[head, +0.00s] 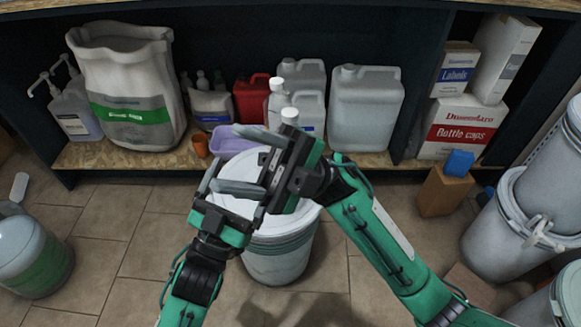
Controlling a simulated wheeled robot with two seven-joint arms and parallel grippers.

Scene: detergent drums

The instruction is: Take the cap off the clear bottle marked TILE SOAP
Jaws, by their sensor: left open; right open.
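A white cap (290,116) shows just above my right gripper. What lies below it is hidden behind the gripper, and no TILE SOAP label can be read, so I cannot tell whether it belongs to the clear bottle. My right gripper (238,160) is open, its fingers reaching left over the white drum (283,262). My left gripper (242,164) is open, pointing away from me over the same drum lid, and its fingers overlap the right gripper's in the view. I see nothing held in either gripper. The grippers hide much of the drum top.
Behind the drum, a low shelf (405,163) holds a big sack (128,75), a red can (251,100), a purple tub (228,142), a large jug (366,110) and boxes (461,128). Grey drums (505,225) stand at right, a rounded container (30,255) at left.

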